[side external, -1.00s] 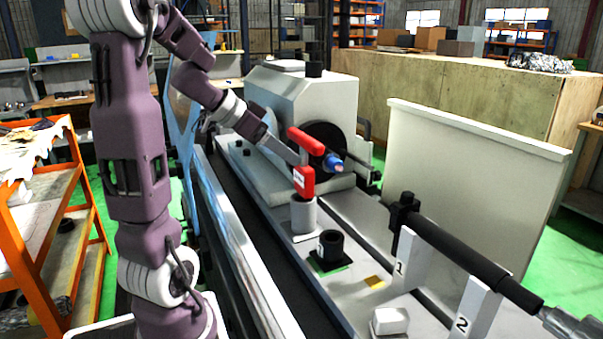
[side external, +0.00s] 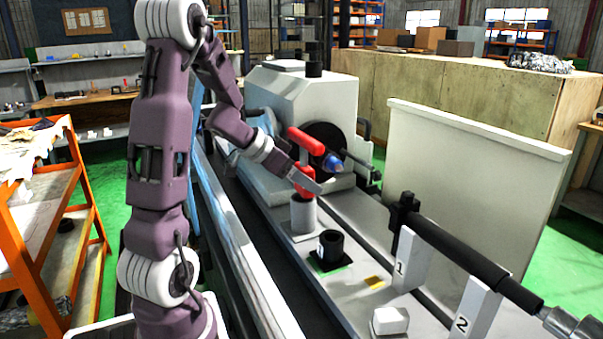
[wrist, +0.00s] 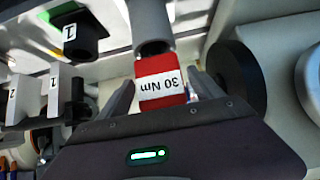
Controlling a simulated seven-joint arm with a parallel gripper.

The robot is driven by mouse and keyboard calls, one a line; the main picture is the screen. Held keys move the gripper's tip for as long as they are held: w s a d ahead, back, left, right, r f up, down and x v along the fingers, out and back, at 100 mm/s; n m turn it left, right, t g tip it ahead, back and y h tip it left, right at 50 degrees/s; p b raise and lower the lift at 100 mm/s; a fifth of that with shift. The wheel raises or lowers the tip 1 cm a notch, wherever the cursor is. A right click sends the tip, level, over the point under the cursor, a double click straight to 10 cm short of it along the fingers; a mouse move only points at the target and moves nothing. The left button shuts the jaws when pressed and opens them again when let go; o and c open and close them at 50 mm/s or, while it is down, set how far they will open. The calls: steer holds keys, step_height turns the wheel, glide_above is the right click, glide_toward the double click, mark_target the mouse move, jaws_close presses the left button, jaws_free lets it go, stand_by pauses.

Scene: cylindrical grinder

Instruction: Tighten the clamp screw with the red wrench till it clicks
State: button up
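The red wrench (side external: 306,141) stands upright in a grey cylindrical holder (side external: 303,215) on the machine bed. In the wrist view its red end (wrist: 160,82) carries a "30 Nm" label, with the grey holder (wrist: 152,28) beyond it. My gripper (side external: 308,181) is at the lower red part of the wrench. In the wrist view my gripper (wrist: 160,86) has a finger on either side of the red end, with narrow gaps visible, so it looks open around it. A small blue part (side external: 333,161) shows before the dark round chuck; I cannot tell whether it is the clamp screw.
A black socket-like cylinder (side external: 331,243) stands in front of the holder. A dark shaft (side external: 455,250) rests on white supports marked 1 and 2 at right. A white block (side external: 390,320) is near the front. The grinder headstock (side external: 290,100) rises behind the wrench.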

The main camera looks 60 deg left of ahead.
mark_target(299, 136)
jaws_close()
steer(key=shift+r, duration=4.8)
steer(key=s, duration=0.9)
step_height(299, 136, up, 13)
steer(key=d, duration=2.3)
